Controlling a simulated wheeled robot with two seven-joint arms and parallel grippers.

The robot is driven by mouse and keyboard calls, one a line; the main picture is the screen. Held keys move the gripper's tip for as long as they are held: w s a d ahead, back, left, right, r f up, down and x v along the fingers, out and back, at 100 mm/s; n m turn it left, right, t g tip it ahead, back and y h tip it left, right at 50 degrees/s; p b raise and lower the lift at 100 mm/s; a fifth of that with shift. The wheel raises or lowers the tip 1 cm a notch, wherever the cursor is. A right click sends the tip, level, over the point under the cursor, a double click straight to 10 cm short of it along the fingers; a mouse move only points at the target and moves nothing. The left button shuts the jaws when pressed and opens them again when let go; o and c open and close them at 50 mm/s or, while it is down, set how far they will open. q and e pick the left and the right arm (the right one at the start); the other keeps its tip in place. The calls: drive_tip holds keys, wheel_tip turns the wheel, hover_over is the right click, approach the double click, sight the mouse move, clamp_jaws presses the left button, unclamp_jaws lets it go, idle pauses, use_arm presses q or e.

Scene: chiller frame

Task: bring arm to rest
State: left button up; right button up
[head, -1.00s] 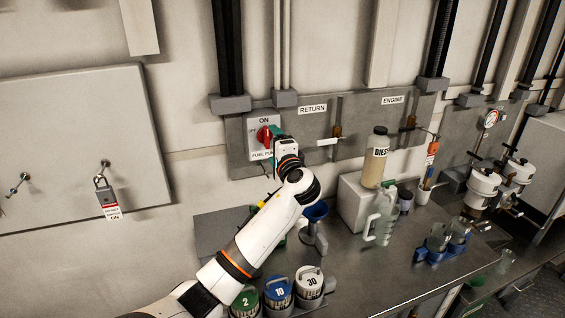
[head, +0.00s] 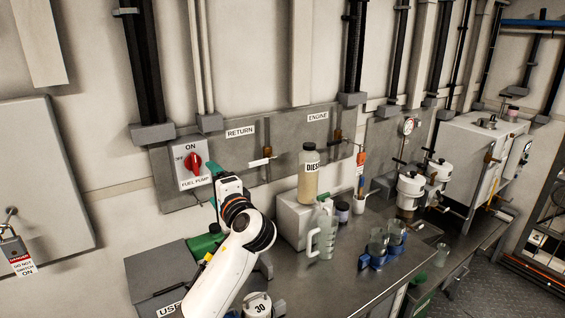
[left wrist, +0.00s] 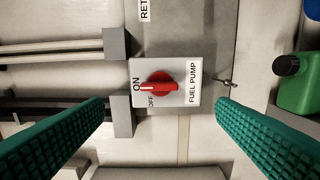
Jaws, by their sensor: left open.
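My left gripper (head: 217,175) is in front of the wall panel, just right of and below the fuel pump switch (head: 192,166). In the left wrist view its two green ridged fingers (left wrist: 160,104) are wide apart with nothing between them. The switch's red knob (left wrist: 157,87) shows beyond them, apart from the fingers, and its white mark points to ON. My left arm (head: 228,262) reaches up from the bottom of the head view. My right gripper is not in view.
A diesel bottle (head: 308,172) stands on a grey box, with a clear jug (head: 322,232) beside it. Blue-held beakers (head: 380,247) stand farther right on the metal bench. A green canister (left wrist: 300,85) is near the right finger. A padlock with a tag (head: 18,256) hangs at left.

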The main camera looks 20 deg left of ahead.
use_arm(q)
drive_tip(key=s+d+f+n+g+h, duration=0.1)
drive_tip(key=s+d+f+h, duration=0.1)
drive_tip(key=s+f, duration=0.35)
drive_tip(key=s+d+f+g+h, duration=0.1)
drive_tip(key=s+f+h, duration=0.2)
drive_tip(key=f, duration=0.6)
drive_tip(key=s+d+f+n+g+h, duration=0.1)
drive_tip(key=s+d+f+h, duration=0.1)
drive_tip(key=s+f, duration=0.35)
drive_tip(key=s+d+f+n+g+h, duration=0.2)
drive_tip(key=s+d+f+g+h, duration=0.3)
drive_tip(key=s, duration=0.6)
drive_tip(key=s+d+f+n+h, duration=0.25)
drive_tip(key=s+f, duration=0.45)
drive_tip(key=s, duration=0.5)
wheel_tip(320, 180, down, 26)
drive_tip(key=g, duration=0.2)
drive_tip(key=s+a+f, duration=0.3)
drive_tip(key=s+f, duration=1.2)
drive_tip(key=s, duration=0.2)
drive_tip(key=shift+s+f+g+y, duration=0.15)
drive_tip(key=shift+f+g+y, duration=0.05)
drive_tip(key=shift+g+y, duration=0.25)
drive_tip(key=shift+m, duration=0.25)
